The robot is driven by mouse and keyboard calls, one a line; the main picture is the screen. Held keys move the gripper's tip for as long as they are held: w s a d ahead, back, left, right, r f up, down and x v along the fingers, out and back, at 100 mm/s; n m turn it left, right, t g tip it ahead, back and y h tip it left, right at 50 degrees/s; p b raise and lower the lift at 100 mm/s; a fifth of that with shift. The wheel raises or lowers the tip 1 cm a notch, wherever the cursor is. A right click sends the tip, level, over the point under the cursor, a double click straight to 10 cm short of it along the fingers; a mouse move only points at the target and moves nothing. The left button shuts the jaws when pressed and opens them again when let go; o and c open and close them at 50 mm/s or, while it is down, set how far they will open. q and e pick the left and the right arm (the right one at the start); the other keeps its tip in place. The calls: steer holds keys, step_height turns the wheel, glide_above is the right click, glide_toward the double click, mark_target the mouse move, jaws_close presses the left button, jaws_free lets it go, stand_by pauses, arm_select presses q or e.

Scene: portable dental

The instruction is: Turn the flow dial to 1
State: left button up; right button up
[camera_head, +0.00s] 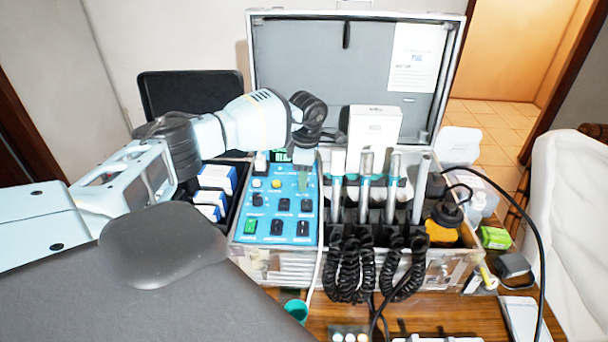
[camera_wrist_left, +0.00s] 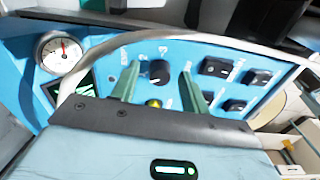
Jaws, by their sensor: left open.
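The blue control panel (camera_head: 268,216) sits in the open case, with several switches and knobs on it. My left gripper (camera_head: 306,182) reaches over its upper right part in the head view. In the left wrist view my left gripper (camera_wrist_left: 158,78) is open, with one green finger on each side of a round black dial (camera_wrist_left: 160,72). The dial appears between the fingertips; whether they touch it I cannot tell. My right gripper is not in view.
A round gauge (camera_wrist_left: 62,54) and a yellow knob (camera_wrist_left: 153,103) are near the dial. Black rocker switches (camera_wrist_left: 215,68) lie to its right. Handpieces (camera_head: 365,175) with coiled black cords stand right of the panel in the head view. A white box (camera_head: 374,125) stands behind them.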

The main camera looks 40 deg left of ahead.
arm_select(q)
steer(key=shift+w+d+r, duration=0.1)
steer(key=shift+d+r, duration=0.05)
steer(key=shift+r, duration=3.8)
